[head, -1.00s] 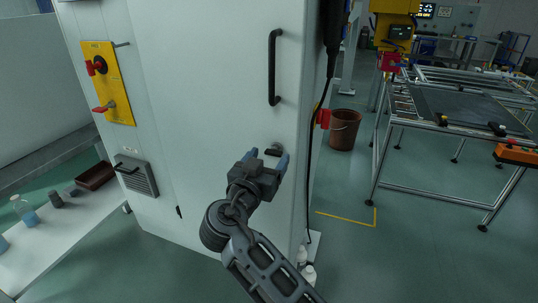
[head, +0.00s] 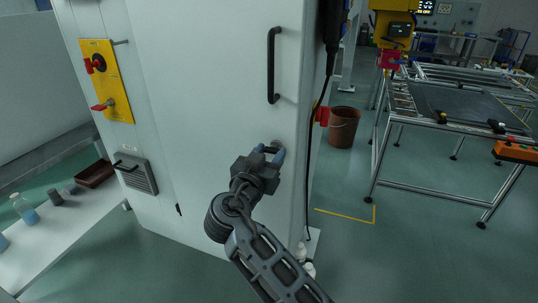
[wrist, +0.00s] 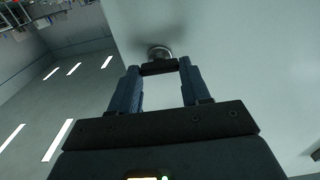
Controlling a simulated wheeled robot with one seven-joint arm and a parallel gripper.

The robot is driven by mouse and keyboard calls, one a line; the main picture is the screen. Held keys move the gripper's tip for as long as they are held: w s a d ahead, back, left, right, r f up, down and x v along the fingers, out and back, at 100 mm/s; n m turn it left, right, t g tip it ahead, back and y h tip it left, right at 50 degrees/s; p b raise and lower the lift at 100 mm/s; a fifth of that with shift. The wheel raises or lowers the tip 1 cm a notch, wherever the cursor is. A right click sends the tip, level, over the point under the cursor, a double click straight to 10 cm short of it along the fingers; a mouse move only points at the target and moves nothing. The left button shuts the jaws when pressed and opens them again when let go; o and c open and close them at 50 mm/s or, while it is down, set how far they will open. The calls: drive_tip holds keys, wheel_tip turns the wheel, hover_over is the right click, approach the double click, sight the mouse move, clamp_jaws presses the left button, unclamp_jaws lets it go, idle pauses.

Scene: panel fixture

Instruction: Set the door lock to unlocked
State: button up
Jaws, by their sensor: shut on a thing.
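The door lock (head: 277,144) is a small round fitting with a dark knob on the white cabinet door (head: 225,90), below the black handle. In the head view my gripper (head: 270,154) is at the lock and its blue fingers largely cover the knob. In the wrist view the lock's round metal base (wrist: 158,51) shows just beyond the fingertips. Its dark knob (wrist: 160,68) spans between the two fingers of my gripper (wrist: 161,72), which are shut on it. I see no lock markings.
The black door handle (head: 272,65) is above the lock. A yellow switch panel (head: 106,80) with red knobs and a grey vent box (head: 136,173) are on the cabinet's left part. A black cable (head: 318,125) hangs at the right edge.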

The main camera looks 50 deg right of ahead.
drive_tip(key=shift+n, duration=0.4)
drive_tip(key=shift+c, duration=0.3)
drive_tip(key=n, duration=0.4)
drive_tip(key=shift+w, duration=0.1)
drive_tip(key=n+p, duration=0.1)
drive_tip(key=n, duration=0.3)
drive_tip(key=shift+n+p, duration=0.3)
drive_tip(key=shift+p, duration=0.1)
drive_tip(key=n+p, duration=0.3)
drive_tip(key=n, duration=0.2)
drive_tip(key=shift+w+a, duration=0.1)
drive_tip(key=shift+f+n+p, duration=0.15)
drive_tip(key=shift+n+p, duration=0.75)
drive_tip(key=shift+n, duration=0.8)
drive_tip(key=o, duration=1.1)
drive_tip(key=shift+c, duration=0.2)
drive_tip(key=shift+a+f, duration=0.1)
